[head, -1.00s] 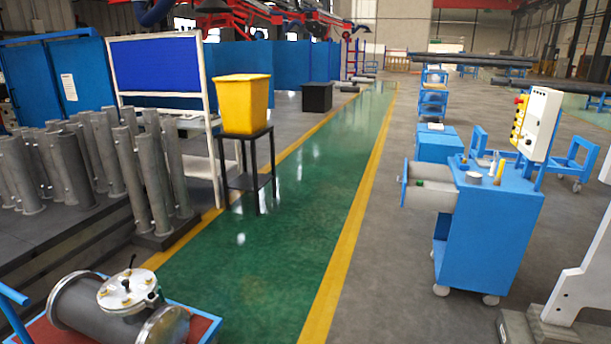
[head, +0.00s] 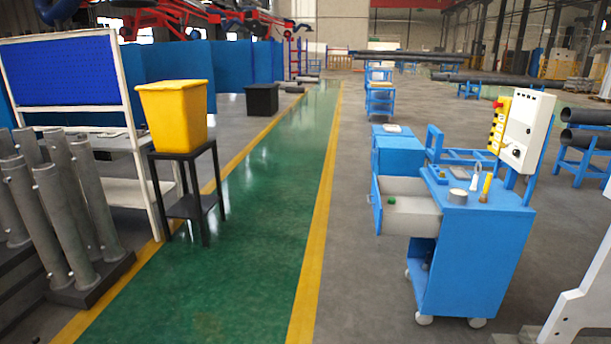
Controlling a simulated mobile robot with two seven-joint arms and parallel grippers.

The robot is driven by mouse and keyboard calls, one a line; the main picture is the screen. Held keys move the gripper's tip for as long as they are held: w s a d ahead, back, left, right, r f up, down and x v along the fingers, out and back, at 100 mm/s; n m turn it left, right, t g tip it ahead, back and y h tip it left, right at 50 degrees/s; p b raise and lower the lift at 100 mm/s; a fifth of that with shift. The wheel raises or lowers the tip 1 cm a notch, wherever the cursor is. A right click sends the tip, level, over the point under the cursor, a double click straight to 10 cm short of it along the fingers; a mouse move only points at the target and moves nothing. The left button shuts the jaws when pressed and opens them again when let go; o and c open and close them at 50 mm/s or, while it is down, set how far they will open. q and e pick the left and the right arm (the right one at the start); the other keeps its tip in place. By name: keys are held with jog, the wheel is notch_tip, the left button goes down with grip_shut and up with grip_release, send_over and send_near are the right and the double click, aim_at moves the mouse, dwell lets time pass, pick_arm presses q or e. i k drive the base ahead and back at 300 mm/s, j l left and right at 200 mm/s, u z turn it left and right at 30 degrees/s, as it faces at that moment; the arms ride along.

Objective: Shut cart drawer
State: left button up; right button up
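The blue cart (head: 462,262) stands on wheels on the grey floor at the right of the head view. Its drawer (head: 410,226) is open and sticks out to the left, toward the green walkway. The drawer has a blue front panel (head: 376,205) with a small handle, and pale grey sides. On the cart top are a grey cylinder, a yellow-handled tool and other small items. A white control box (head: 526,130) is mounted above. Neither of my grippers is in view.
The green walkway (head: 235,255) with yellow edge lines is clear left of the cart. A yellow bin (head: 176,115) on a black stand (head: 190,195) and grey pipes (head: 60,210) stand at the left. A white structure (head: 585,295) is close at the lower right.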

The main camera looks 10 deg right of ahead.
aim_at(406, 202)
jog(key=i+j+z, duration=0.2)
jog(key=i+z, duration=0.15)
jog(key=i+j+z, duration=0.6)
jog(key=i+j, duration=0.2)
jog(key=i+l, duration=0.3)
jog(key=i, duration=0.2)
jog(key=i+l, duration=0.3)
jog(key=i, duration=0.25)
jog(key=i+l, duration=0.3)
jog(key=i, duration=0.2)
